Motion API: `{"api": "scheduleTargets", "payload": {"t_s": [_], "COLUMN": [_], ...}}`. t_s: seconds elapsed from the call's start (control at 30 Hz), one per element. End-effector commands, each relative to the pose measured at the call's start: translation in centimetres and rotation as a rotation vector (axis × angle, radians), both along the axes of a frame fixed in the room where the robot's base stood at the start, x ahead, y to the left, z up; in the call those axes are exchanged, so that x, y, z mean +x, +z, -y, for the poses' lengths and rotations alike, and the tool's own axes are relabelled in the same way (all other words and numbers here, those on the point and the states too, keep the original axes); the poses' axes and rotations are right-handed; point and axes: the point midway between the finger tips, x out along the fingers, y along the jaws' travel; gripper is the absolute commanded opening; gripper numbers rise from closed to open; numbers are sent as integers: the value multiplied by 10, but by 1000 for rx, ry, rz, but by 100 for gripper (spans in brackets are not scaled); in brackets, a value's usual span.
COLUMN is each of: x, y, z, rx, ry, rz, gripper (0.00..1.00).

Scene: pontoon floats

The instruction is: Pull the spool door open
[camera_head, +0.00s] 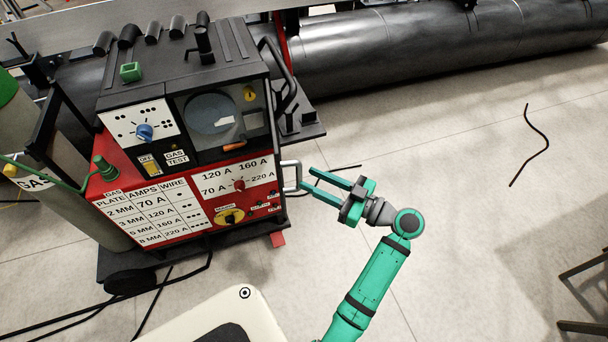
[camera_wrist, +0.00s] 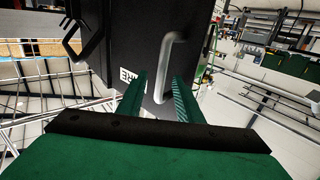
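The welding machine (camera_head: 190,140) is black and red and stands at left in the head view. A grey bar handle (camera_head: 298,178) sticks out from its right side.
A gas cylinder (camera_head: 75,185) stands left of the machine. A large dark pontoon tube (camera_head: 430,45) lies behind. Black cables (camera_head: 160,295) run over the floor at lower left. The floor (camera_head: 440,150) right of the machine is mostly clear.

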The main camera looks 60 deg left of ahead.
Motion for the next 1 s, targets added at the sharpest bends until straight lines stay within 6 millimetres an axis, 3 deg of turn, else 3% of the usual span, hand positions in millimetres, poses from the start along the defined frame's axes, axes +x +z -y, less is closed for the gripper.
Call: {"api": "scheduleTargets", "payload": {"t_s": [0.2,0.4,1.0], "x": [19,27,28], "y": [0,-1,0], "z": [34,50,52], "rx": [0,-1,-1], "ry": [0,0,3], "rz": [0,0,0], "gripper": [33,33,33]}}
